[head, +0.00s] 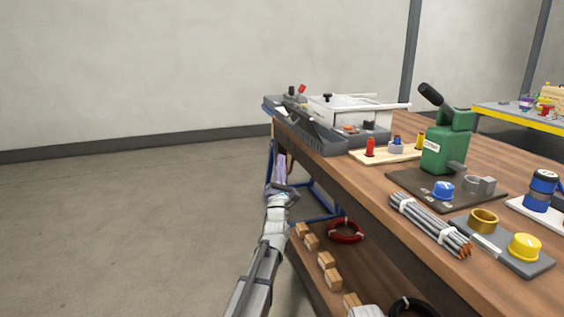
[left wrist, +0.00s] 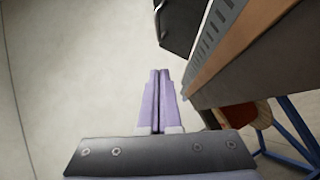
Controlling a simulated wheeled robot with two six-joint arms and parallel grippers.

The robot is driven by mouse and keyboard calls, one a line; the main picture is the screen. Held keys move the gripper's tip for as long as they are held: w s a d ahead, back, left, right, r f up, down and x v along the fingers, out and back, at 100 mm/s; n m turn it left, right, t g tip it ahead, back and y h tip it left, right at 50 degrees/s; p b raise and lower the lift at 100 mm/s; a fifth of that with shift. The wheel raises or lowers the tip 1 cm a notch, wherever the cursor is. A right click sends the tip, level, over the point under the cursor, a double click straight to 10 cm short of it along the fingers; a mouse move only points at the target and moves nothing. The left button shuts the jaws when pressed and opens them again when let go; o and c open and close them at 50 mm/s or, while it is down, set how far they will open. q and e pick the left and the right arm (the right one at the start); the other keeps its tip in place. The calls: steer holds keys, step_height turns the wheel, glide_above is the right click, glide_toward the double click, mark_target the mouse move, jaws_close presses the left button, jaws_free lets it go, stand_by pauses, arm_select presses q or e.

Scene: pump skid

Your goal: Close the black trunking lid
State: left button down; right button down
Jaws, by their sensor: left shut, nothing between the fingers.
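The grey slotted trunking (head: 325,139) runs along the far left edge of the workbench; its slotted wall also shows in the left wrist view (left wrist: 216,28). A dark panel, apparently the black lid (head: 297,122), stands tilted at the trunking's far part. A black piece, likely the same lid, juts out at the top of the left wrist view (left wrist: 178,24). My left gripper (head: 281,158) is below and beside the bench edge, its purple fingers pointing up toward the trunking. In the left wrist view its fingers (left wrist: 158,72) are together and empty, apart from the black piece.
The wooden workbench (head: 400,188) carries a clear-lidded white box (head: 352,108), a green press (head: 447,145) and a cable bundle (head: 428,222). Its lower shelf holds wooden blocks and a red cable coil (head: 346,230). The floor left of the bench is clear.

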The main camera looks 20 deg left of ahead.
arm_select(q)
steer(key=w+r+p, duration=0.6)
steer(key=r+p, duration=0.1)
steer(key=r, duration=0.1)
steer(key=shift+w+r+p, duration=0.2)
steer(key=shift+w+p, duration=0.05)
steer(key=shift+p, duration=0.1)
steer(key=shift+d, duration=0.2)
